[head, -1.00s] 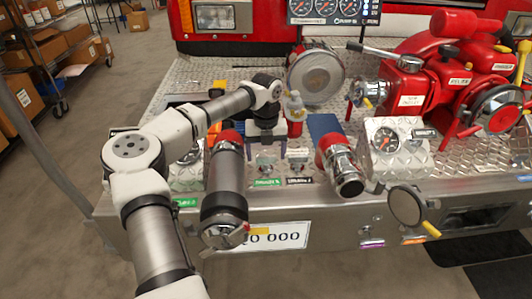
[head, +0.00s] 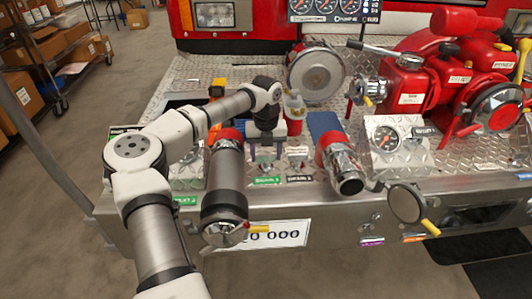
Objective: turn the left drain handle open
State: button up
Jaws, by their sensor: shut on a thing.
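My gripper (head: 265,152) points down at the bumper deck between the two large pipe outlets. Its fingers are shut around the left drain handle, which is mostly hidden between and behind them. A green label (head: 266,180) sits on the deck just in front of the fingers. A second small drain fitting (head: 297,154) stands to the right of the gripper, with a black label (head: 299,179) in front of it. How far the left handle is turned cannot be made out.
A gauge panel (head: 400,135) and red pump (head: 440,75) fill the right side.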

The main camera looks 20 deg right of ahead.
jog(key=shift+n, duration=0.3)
jog(key=n+b, duration=0.1)
jog(key=n, duration=0.3)
jog(key=n+b, duration=0.2)
jog(key=n, duration=0.2)
jog(key=shift+w+n, duration=0.1)
jog(key=shift+n, duration=0.2)
jog(key=n+b, duration=0.1)
jog(key=n, duration=0.3)
jog(key=n+b, duration=0.1)
jog(key=n, duration=0.3)
jog(key=shift+b, duration=0.3)
jog(key=shift+n, duration=0.4)
jog(key=o, duration=1)
jog(key=shift+r, duration=0.1)
